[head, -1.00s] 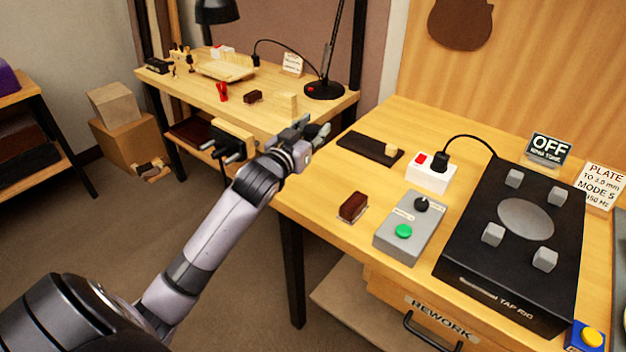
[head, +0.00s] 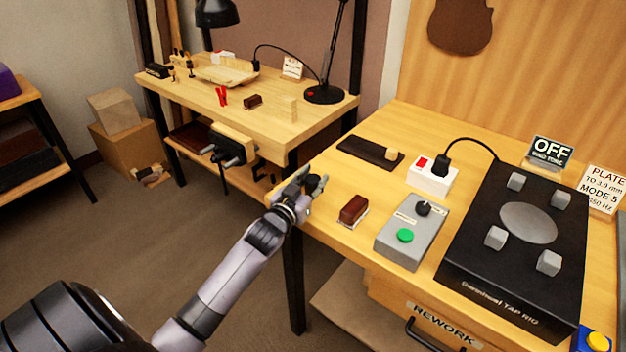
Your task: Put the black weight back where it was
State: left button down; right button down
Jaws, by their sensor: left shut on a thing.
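My left gripper (head: 306,186) is over the left edge of the right-hand bench, near its front left corner. It is shut on a small dark thing (head: 314,183), which looks like the black weight; the fingers hide much of it. A dark flat strip (head: 362,150) with a small light wooden block (head: 391,155) on its right end lies on the bench, above and right of the gripper. My right gripper is out of view.
A red-brown block (head: 353,208), a grey control box (head: 408,240) with a green button, a white switch box (head: 432,180) and the black tap rig (head: 515,255) stand on the right-hand bench. Another bench (head: 270,115) stands behind left. Bare wood lies between strip and red-brown block.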

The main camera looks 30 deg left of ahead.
pick_arm(q)
jog(key=shift+r, duration=0.1)
jog(key=c, duration=1.1)
grip_release()
jog(key=s, duration=0.4)
jog(key=s+d, duration=0.1)
jog(key=s, duration=0.7)
jog(key=shift+d+r, duration=0.25)
